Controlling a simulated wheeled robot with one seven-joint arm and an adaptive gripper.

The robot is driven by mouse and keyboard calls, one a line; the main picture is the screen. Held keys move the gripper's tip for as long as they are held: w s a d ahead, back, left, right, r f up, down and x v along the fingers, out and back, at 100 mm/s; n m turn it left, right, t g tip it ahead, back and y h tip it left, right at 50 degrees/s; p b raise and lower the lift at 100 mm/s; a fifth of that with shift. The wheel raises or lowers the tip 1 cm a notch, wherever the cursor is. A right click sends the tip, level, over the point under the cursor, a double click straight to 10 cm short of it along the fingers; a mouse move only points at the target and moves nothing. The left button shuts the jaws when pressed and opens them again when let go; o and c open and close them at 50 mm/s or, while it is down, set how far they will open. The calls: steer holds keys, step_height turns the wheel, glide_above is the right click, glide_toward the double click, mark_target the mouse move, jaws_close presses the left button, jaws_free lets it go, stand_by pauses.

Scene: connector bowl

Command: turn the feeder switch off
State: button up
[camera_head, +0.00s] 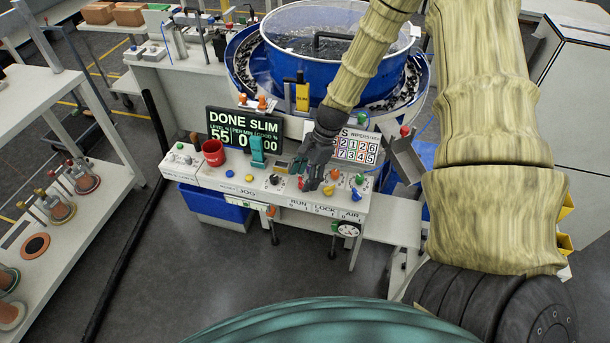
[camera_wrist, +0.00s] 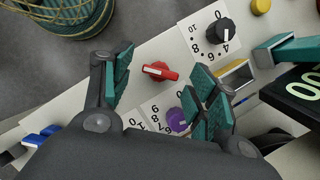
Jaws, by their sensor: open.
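A red lever switch (camera_wrist: 160,71) shows in the wrist view on the pale control panel, between the two teal-padded fingers of my open gripper (camera_wrist: 163,88). It lies at a slant. No feeder label is readable beside it, so I cannot tell for certain that it is the feeder switch. A black dial (camera_wrist: 221,31) with a number scale and a purple knob (camera_wrist: 178,121) are nearby. In the head view my gripper (camera_head: 313,180) hangs over the panel (camera_head: 222,182) and hides part of it. I cannot tell whether the fingers touch the lever.
The display (camera_head: 244,134) reads "DONE SLIM" and stands behind the panel. A red mug (camera_head: 213,152) and a teal object (camera_head: 257,150) stand left of my gripper. A blue switch (camera_head: 356,195) is right of it. The blue feeder bowl (camera_head: 290,83) is behind.

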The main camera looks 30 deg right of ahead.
steer(key=c, duration=1)
steer(key=shift+w+n, duration=0.1)
steer(key=shift+n, duration=0.2)
steer(key=n, duration=0.2)
steer(key=n+g, duration=0.1)
steer(key=shift+w+n+g, duration=0.15)
steer(key=shift+n+g, duration=0.15)
steer(key=shift+n, duration=0.1)
steer(key=n, duration=0.2)
steer(key=n+g+h, duration=0.1)
steer(key=n, duration=0.1)
steer(key=shift+w+a+g, duration=0.15)
steer(key=shift+w+g, duration=0.05)
steer(key=shift+g, duration=0.1)
steer(key=n, duration=0.2)
steer(key=n+g+h+b, duration=0.1)
steer(key=n, duration=0.2)
steer(key=shift+a+h, duration=0.1)
steer(key=shift+h, duration=0.2)
steer(key=n, duration=0.2)
steer(key=n+h, duration=0.1)
steer(key=n, duration=0.1)
steer(key=shift+w+a+n+g+h, duration=0.1)
steer(key=shift+a+n+g+h, duration=0.05)
steer(key=shift+n+g+h, duration=0.15)
